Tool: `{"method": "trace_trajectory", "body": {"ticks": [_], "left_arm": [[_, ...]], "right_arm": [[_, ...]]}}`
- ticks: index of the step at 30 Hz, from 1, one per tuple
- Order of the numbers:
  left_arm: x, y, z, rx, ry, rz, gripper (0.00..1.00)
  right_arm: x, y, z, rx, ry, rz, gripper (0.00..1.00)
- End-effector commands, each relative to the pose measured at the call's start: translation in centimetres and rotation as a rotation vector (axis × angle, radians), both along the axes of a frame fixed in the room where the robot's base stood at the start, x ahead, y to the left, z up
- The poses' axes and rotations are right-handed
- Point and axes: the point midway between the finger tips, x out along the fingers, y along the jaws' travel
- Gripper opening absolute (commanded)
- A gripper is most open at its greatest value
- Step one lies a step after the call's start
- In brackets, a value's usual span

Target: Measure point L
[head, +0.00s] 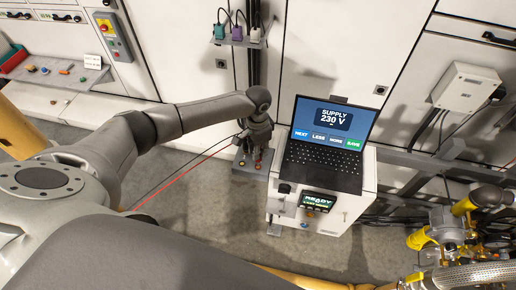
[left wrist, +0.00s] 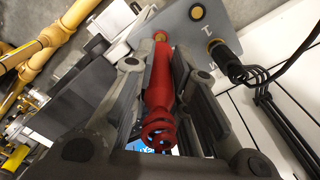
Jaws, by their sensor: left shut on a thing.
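My left gripper (head: 258,143) is shut on a red probe (left wrist: 161,95), which also shows between the fingers in the left wrist view. The probe's tip is at or just over a grey terminal plate (left wrist: 186,28); I cannot tell whether it touches a contact. A black probe (left wrist: 228,64) stands at another contact on that plate, and a round brass contact (left wrist: 197,12) is bare. The plate's lettering is too blurred to read surely. In the head view a red lead (head: 183,173) runs to the lower left. My right gripper is out of view.
A laptop (head: 323,157) on a white cabinet reads "SUPPLY 230 V", with several buttons below. A small display (head: 317,202) on the cabinet front reads "READY". Yellow gas fittings (head: 420,239) stand at lower right. A shelf with plugs (head: 238,40) is above the gripper.

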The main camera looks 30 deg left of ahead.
Motion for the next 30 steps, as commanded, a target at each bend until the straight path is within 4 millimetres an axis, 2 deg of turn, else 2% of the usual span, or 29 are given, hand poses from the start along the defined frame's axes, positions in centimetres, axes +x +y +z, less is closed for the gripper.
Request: {"method": "trace_trajectory", "body": {"ticks": [30], "left_arm": [[0.01,0.00,-0.74,0.000,0.000,0.000,0.00]], "right_arm": [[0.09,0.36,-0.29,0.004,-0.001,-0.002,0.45]]}}
